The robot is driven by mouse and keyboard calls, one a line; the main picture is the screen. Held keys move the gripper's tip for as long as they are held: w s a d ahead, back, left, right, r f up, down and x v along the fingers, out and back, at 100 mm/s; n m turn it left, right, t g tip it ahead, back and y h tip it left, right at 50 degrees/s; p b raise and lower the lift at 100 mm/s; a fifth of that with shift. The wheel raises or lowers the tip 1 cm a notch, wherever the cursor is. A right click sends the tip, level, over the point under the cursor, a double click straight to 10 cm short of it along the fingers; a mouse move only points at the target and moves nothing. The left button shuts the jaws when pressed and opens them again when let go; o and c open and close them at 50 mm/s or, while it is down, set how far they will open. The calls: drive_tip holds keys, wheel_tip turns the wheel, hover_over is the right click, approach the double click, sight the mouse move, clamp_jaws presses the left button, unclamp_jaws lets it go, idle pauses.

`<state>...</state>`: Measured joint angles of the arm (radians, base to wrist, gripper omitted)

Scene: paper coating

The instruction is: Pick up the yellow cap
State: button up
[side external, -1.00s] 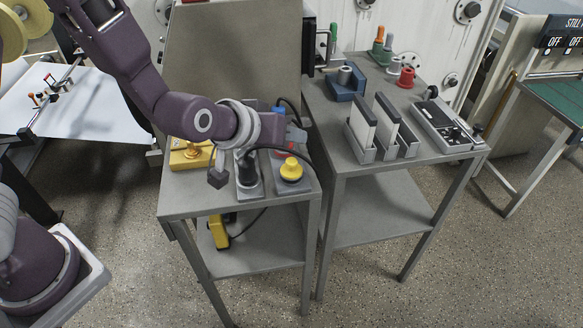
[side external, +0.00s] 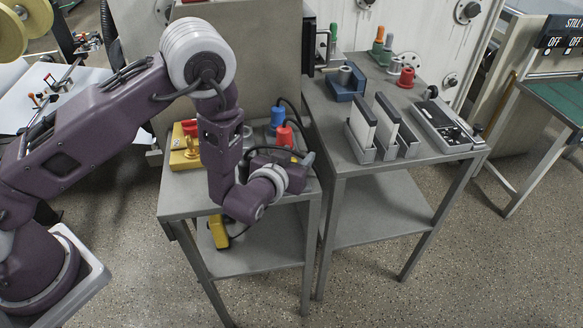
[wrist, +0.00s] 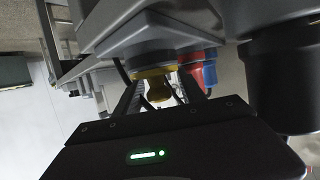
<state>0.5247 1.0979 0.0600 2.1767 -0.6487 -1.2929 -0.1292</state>
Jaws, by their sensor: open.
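The yellow cap (wrist: 158,92) shows in the wrist view, a rounded knob on a wider yellow base at the end of a grey holder. My gripper (wrist: 160,84) is open, with one dark finger on each side of the cap in that picture. I cannot tell whether either finger touches it. In the side external view my wrist is low over the front right of the left grey table (side external: 186,207), and the cap and fingertips are hidden behind it.
A red and a blue plug (side external: 277,118) with cables stand behind my wrist, and they show close beyond the cap in the wrist view. A yellow block (side external: 184,155) sits at the table's left. The right table (side external: 375,176) holds slotted grey holders with white plates (side external: 361,124).

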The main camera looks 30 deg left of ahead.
clamp_jaws()
